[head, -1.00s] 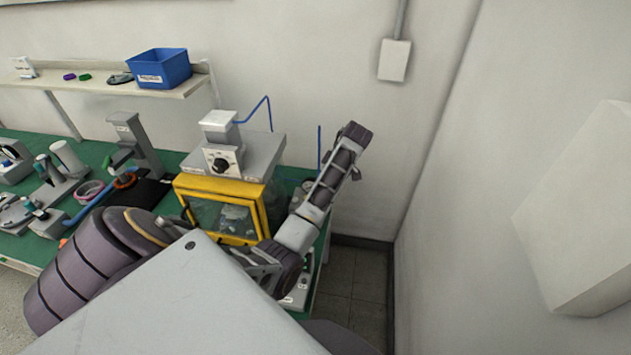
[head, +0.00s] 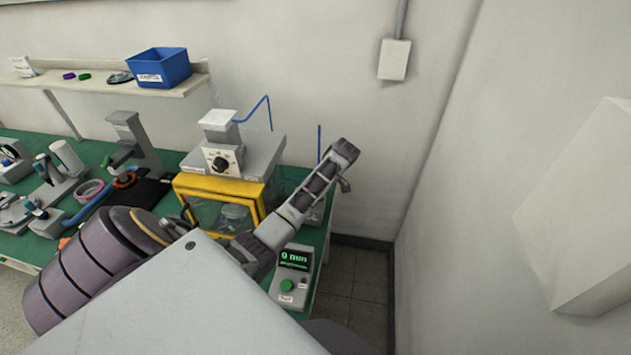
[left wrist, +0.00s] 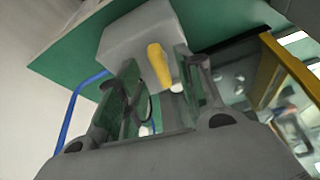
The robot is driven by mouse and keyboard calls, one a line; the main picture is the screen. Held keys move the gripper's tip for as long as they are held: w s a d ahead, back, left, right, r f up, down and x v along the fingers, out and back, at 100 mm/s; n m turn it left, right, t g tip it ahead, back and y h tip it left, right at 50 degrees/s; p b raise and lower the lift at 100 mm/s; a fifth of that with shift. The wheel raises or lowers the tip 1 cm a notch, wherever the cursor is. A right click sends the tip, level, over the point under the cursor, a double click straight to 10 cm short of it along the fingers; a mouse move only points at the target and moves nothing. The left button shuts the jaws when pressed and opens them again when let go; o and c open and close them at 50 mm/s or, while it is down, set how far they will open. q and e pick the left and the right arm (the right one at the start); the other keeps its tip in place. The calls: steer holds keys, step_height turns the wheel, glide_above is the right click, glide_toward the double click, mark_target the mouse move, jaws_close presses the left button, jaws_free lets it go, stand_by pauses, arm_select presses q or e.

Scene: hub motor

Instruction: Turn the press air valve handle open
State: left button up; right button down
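The air valve shows in the left wrist view as a grey block (left wrist: 140,38) with a yellow handle (left wrist: 158,64). My left gripper (left wrist: 156,75) is open, its two fingers on either side of the handle in that view. I cannot tell whether a finger touches it. In the head view my left arm reaches past the right side of the yellow-framed press (head: 218,188), and the gripper and yellow handle are largely hidden by the arm. My right gripper is not in view.
A blue air tube (left wrist: 72,110) runs left of the fingers in the wrist view. A box with a green display (head: 293,262) stands at the green bench's right end. A pink ring (head: 88,191) and tools lie left. The wall is close behind.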

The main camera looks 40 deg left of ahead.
arm_select(q)
steer(key=shift+x, duration=1.05)
jaws_close()
